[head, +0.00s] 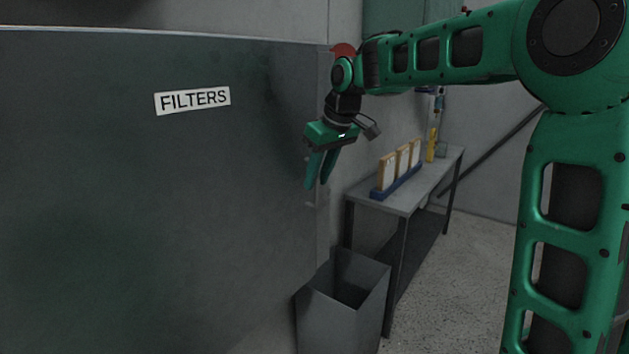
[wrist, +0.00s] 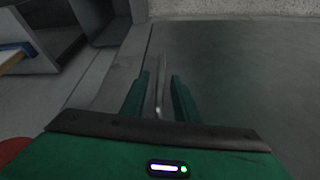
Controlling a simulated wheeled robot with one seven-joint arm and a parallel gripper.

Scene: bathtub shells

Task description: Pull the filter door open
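The filter door (head: 150,200) is a large dark grey panel with a white FILTERS label (head: 193,100); it looks closed. In the wrist view the door (wrist: 240,75) fills the right side. Its handle (wrist: 161,80) is a thin metal bar near the door's edge. My gripper (head: 318,187) is at the door's right edge, pointing down. In the wrist view my gripper (wrist: 160,76) is open, with the bar between its two fingers and a gap visible on both sides. In the head view the fingers hide most of the handle.
A grey bin (head: 343,305) stands on the floor right of the door. Behind it is a metal table (head: 405,195) with a blue rack (head: 396,182) of framed panels. Speckled floor (head: 465,260) is open right of the table.

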